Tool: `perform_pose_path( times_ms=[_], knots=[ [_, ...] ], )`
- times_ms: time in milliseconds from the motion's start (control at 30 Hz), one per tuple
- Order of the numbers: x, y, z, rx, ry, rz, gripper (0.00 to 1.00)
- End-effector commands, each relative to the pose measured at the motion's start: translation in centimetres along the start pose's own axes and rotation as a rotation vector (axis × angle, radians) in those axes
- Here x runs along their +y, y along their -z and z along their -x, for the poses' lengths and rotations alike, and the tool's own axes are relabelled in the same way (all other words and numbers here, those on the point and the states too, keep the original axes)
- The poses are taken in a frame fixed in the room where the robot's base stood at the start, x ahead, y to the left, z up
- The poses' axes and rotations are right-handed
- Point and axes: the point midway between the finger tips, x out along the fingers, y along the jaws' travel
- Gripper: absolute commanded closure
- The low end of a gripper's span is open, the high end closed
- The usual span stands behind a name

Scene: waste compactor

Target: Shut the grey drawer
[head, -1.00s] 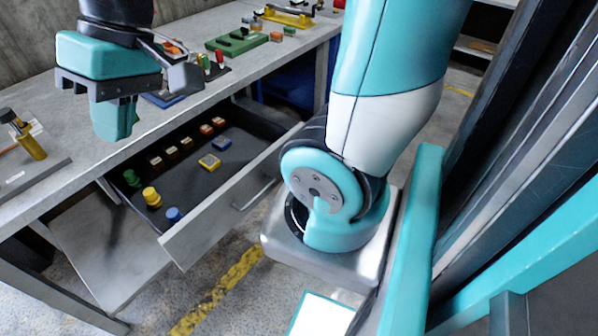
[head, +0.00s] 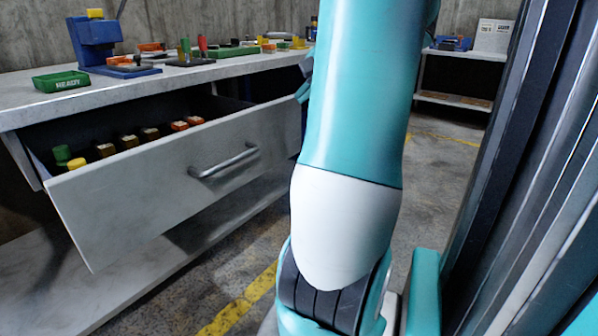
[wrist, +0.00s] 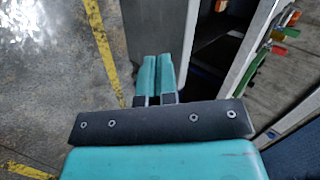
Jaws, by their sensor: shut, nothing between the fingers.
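The grey drawer (head: 150,190) stands pulled out from under the workbench, with a bar handle (head: 225,162) on its front. Several small coloured pieces (head: 128,141) sit inside it. My gripper (head: 303,92) shows only partly, at the right end of the drawer front, with the rest hidden behind my arm. In the wrist view my gripper's teal fingers (wrist: 154,78) are together and empty.
The workbench top (head: 150,88) carries a green tray (head: 62,81), a blue fixture (head: 97,45) and several tools. Dark upright panels (head: 500,180) stand close on the right. A yellow floor line (head: 240,300) runs along the open floor before the drawer.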

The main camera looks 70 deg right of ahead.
Motion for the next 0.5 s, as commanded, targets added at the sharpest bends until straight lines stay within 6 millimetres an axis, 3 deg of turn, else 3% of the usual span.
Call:
perform_pose_path(
  times_ms=[33,200,367,500],
  knots=[
    [3.4,1.1,-0.7,0.039,0.008,-0.051,1.0],
    [7.6,3.0,0.6,0.112,0.03,-0.156,1.0],
    [8.6,3.5,0.8,0.132,0.038,-0.187,1.0],
    [8.7,3.7,-1.0,0.131,0.038,-0.185,1.0]
  ],
)
